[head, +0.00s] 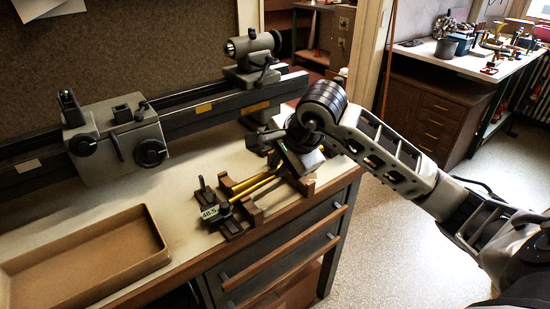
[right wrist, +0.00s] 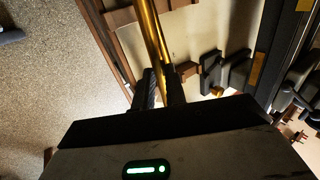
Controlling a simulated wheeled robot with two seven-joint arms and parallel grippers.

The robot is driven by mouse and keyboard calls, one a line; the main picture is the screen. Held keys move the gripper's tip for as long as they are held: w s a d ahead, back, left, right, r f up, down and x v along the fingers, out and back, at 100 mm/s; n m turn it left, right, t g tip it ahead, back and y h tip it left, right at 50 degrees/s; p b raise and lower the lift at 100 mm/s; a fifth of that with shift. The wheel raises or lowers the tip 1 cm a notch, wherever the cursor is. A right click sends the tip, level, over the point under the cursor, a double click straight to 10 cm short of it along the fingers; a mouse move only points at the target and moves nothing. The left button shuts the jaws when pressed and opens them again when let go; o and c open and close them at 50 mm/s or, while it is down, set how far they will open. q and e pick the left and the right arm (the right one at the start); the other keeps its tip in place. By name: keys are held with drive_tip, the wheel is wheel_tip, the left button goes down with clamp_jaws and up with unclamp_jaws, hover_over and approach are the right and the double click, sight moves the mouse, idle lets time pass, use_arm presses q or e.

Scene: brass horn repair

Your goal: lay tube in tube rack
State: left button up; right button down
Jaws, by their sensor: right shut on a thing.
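Brass tubing (head: 254,186) shows as two thin gold lengths side by side over the tube rack (head: 252,211), whose brown notched supports stand near the bench's front edge. My right gripper (head: 293,168) is above the rack's right end, jaws pointing down. In the right wrist view, its two dark fingers (right wrist: 161,90) are closed on a brass tube (right wrist: 154,38) that runs up out of the picture. I cannot tell whether the held tube touches the rack's notches. My left gripper is not in view.
A dark lathe bed with a grey carriage (head: 112,137) and a tailstock (head: 252,58) runs behind the rack. An empty brown tray (head: 150,246) lies at the front left. A small block labelled 48.5 (head: 210,212) is at the rack's left end. Bare benchtop lies between tray and rack.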

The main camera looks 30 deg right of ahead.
wheel_tip(320, 180, down, 4)
drive_tip(key=b, duration=0.2)
drive_tip(key=shift+f+b, duration=0.25)
drive_tip(key=shift+b, duration=0.15)
drive_tip(key=shift+f, duration=0.15)
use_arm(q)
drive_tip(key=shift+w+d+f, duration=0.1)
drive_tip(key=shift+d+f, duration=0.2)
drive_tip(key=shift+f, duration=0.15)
